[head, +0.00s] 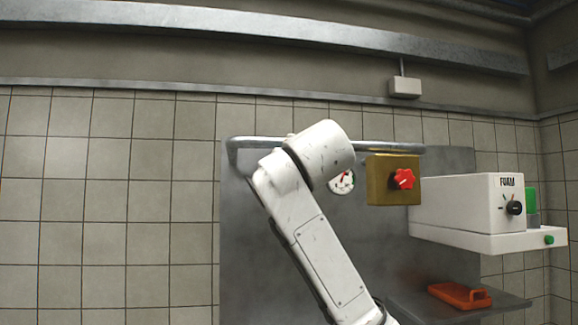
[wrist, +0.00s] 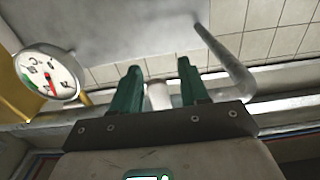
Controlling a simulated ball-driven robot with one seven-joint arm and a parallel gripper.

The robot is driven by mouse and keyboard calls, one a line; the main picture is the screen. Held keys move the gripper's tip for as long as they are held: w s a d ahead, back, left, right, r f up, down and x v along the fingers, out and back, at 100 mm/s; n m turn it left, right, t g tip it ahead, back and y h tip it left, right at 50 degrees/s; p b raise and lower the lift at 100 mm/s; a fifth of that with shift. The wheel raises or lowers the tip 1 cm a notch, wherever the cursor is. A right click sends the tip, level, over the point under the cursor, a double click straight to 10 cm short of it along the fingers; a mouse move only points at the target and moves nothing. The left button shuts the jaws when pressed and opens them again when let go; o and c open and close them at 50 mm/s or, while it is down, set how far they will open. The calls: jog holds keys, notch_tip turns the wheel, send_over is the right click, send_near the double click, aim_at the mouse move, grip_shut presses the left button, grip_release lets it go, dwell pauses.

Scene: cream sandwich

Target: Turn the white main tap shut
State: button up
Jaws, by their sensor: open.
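My gripper (wrist: 158,68) is open in the wrist view, its two green fingers apart. A small white rounded piece (wrist: 158,96) shows between the fingers, beside the grey pipe (wrist: 232,68). It may be the white main tap, but I cannot tell for sure, nor whether the fingers touch it. In the head view my white arm covers the middle of the metal panel (head: 245,225); my fingers and the white tap are hidden there.
A round gauge (wrist: 50,74) with a red needle sits left of my fingers; it shows partly behind my arm in the head view (head: 345,185). A red knob (head: 403,179) on a brass box (head: 380,187), a white FOAM machine (head: 465,205) and an orange object (head: 459,296) are to the right.

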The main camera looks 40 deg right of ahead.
grip_shut()
dwell(0.3)
